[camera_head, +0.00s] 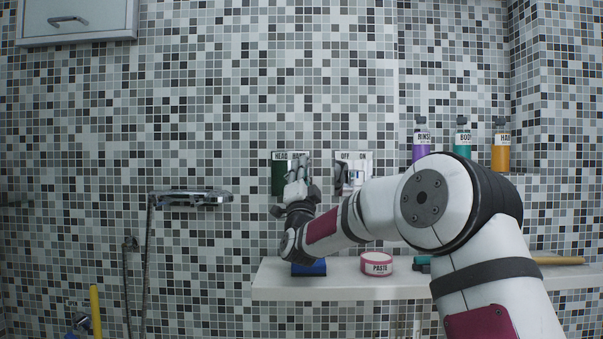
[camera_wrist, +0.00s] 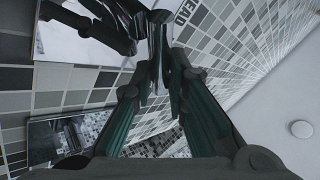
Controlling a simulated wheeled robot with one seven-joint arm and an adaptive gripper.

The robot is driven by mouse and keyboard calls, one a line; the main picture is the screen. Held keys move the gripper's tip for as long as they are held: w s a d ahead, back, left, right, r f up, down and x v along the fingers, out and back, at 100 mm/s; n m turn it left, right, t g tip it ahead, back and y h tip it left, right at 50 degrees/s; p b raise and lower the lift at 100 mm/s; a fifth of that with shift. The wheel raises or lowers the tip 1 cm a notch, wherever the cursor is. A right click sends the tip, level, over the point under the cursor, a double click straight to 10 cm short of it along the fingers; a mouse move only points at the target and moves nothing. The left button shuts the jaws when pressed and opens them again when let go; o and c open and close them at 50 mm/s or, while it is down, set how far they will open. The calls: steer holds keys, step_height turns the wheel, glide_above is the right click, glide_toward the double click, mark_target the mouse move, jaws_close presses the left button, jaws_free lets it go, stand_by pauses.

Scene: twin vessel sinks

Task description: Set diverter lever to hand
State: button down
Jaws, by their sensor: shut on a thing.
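The diverter plate (camera_head: 278,178), dark green with a white label strip reading HEAD at left and a partly covered word at right, is on the tiled wall. My gripper (camera_head: 298,172) is in front of it and covers much of its right side. In the wrist view my gripper's two fingers (camera_wrist: 157,62) are closed together around the shiny diverter lever (camera_wrist: 157,28), which points down between them.
An OFF/ON plate (camera_head: 354,157) is just right of my gripper. Below is a white shelf (camera_head: 340,288) with a pink PASTE tub (camera_head: 376,264) and a blue object (camera_head: 309,268). Several bottles (camera_head: 461,138) stand at right. A hand shower (camera_head: 190,198) hangs at left.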

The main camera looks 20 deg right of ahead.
steer(key=c, duration=1.6)
jaws_free()
steer(key=shift+o, duration=0.2)
steer(key=shift+s+f, duration=0.1)
steer(key=v, duration=1.1)
steer(key=shift+s+f, duration=0.2)
steer(key=shift+s, duration=0.15)
steer(key=shift+a, duration=0.1)
